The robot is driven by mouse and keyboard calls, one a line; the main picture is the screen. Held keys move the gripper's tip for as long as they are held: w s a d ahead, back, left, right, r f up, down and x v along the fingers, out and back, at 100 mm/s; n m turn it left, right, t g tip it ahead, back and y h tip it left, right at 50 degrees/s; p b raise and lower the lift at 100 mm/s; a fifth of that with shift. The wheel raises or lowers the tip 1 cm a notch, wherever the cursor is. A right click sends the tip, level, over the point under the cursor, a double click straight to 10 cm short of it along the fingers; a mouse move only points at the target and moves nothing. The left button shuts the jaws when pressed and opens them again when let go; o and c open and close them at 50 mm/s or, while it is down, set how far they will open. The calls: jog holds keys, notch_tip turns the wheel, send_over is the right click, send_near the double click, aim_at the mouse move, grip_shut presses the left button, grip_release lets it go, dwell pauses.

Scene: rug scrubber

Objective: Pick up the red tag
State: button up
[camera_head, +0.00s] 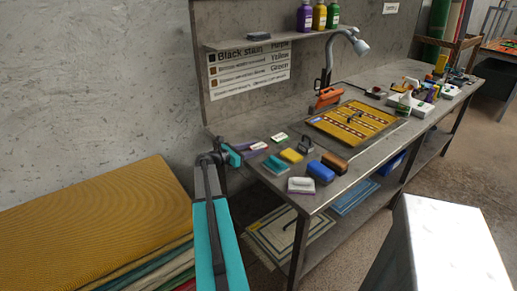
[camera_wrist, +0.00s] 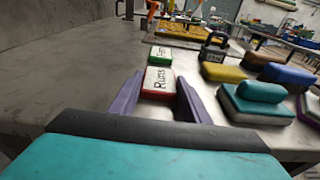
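The red tag (camera_wrist: 158,80) is a small flat block with a white top lettered "Runs" and red edges. It lies on the grey workbench, and it also shows in the head view (camera_head: 259,145), partly hidden by a finger. My gripper (camera_wrist: 160,86) is open, its two purple-grey fingers reaching along the left and right of the tag. The fingers look close to the tag's sides; I cannot tell whether they touch it. In the head view my gripper (camera_head: 251,150) is low at the bench's near left end.
A green-edged tag (camera_wrist: 160,53) lies just beyond the red one. To the right are a yellow sponge (camera_head: 291,156), a teal-topped brush (camera_wrist: 256,103), a dark weight-like block (camera_wrist: 214,48) and a blue block (camera_head: 321,171). A patterned rug (camera_head: 352,123) lies farther along the bench.

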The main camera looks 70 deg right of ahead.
aim_at(253, 148)
jog(key=shift+r, duration=0.15)
jog(key=shift+c, duration=0.4)
notch_tip(253, 148, up, 10)
jog(key=b, duration=0.1)
jog(key=shift+b, duration=0.3)
jog(key=shift+w, duration=0.1)
dwell(0.8)
